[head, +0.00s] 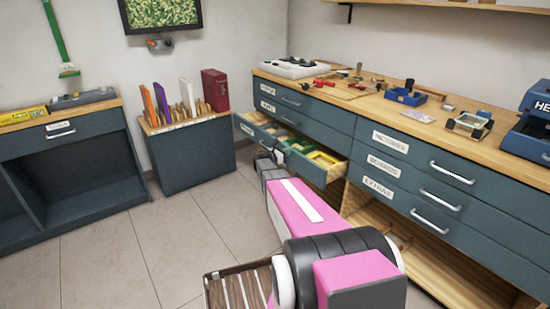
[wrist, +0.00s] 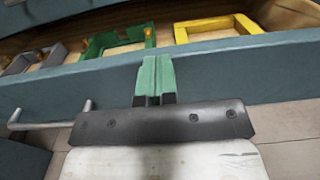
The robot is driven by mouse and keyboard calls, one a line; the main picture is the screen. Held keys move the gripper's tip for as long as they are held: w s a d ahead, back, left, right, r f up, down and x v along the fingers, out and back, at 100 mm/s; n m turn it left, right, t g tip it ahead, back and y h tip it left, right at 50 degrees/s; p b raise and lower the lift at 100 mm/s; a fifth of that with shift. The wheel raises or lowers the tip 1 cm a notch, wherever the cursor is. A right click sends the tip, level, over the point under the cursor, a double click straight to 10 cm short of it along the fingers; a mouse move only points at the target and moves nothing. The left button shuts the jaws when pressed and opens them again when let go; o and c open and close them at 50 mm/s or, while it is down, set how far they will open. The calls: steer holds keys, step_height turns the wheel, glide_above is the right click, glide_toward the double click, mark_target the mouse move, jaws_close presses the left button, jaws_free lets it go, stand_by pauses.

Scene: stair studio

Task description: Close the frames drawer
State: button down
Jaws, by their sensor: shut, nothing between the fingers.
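The open drawer (head: 247,129) is pulled out of the left part of the long blue-grey cabinet, the lowest of three on that side. Its label is too small to read. It holds coloured frames: a green frame (wrist: 118,42), a yellow frame (wrist: 218,27) and a grey one (wrist: 36,59). In the wrist view its blue-grey front (wrist: 240,75) spans the picture, with the bar handle (wrist: 50,125) at left. My gripper (wrist: 153,68) is shut and empty, its green fingertips at the front's outer face, right of the handle. I cannot tell whether they touch.
The wooden worktop (head: 400,105) above carries tools and small parts. A cabinet with upright coloured folders (head: 188,95) stands beyond the drawer. An open-fronted cabinet (head: 65,165) is at far left. The tiled floor (head: 150,250) between is clear.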

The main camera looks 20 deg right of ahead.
steer(key=x, duration=1.3)
steer(key=shift+w+d, duration=0.1)
steer(key=shift+d, duration=0.15)
